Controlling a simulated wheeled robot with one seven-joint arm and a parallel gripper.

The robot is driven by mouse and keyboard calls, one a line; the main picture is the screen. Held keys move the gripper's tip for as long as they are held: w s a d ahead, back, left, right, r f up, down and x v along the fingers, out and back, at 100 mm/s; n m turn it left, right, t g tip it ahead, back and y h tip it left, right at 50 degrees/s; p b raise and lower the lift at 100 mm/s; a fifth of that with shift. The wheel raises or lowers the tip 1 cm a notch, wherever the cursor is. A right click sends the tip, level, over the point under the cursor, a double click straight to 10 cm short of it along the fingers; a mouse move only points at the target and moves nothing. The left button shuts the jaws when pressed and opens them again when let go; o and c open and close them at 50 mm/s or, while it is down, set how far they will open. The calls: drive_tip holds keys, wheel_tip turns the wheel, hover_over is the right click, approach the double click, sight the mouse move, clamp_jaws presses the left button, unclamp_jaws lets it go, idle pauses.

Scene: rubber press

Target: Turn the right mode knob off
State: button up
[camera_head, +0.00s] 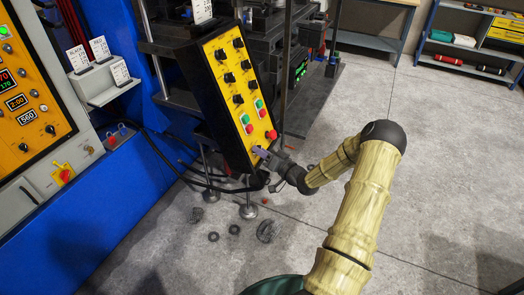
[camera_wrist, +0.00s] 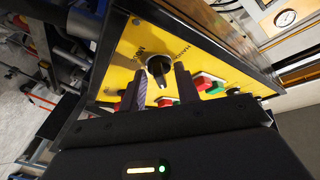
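A tall, tilted yellow control panel (camera_head: 229,110) in a black housing carries two columns of black knobs and green and red buttons. My gripper (camera_head: 262,152) is at its lower end in the head view and hides that part. In the wrist view, a black knob (camera_wrist: 160,67) sits on the yellow face (camera_wrist: 125,62), with small lettering around it. My gripper (camera_wrist: 158,84) is open, one finger on each side of the knob, with gaps visible. Whether the fingertips reach past the knob's front is unclear. Its pointer's exact setting is hard to read.
Red and green buttons (camera_wrist: 208,84) lie right of the knob in the wrist view. A second yellow panel (camera_head: 25,100) is at far left. Black rings (camera_head: 234,229) lie on the floor.

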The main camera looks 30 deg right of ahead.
drive_tip(key=c, duration=0.6)
drive_tip(key=shift+c, duration=0.2)
drive_tip(key=shift+w+f+n+b, duration=0.15)
drive_tip(key=shift+n+b, duration=0.15)
drive_tip(key=shift+b, duration=0.35)
drive_tip(key=shift+d+n+g+y+b, duration=0.1)
drive_tip(key=shift+n+g+y+b, duration=0.15)
drive_tip(key=shift+n+y+b, duration=1.15)
drive_tip(key=shift+d+n+g+y+b, duration=0.1)
drive_tip(key=shift+n+g+y+b, duration=0.35)
drive_tip(key=shift+n+b, duration=1.7)
drive_tip(key=shift+n+g+y+b, duration=0.1)
drive_tip(key=shift+n+y+b, duration=0.95)
drive_tip(key=shift+n+b, duration=0.75)
drive_tip(key=shift+n, duration=0.35)
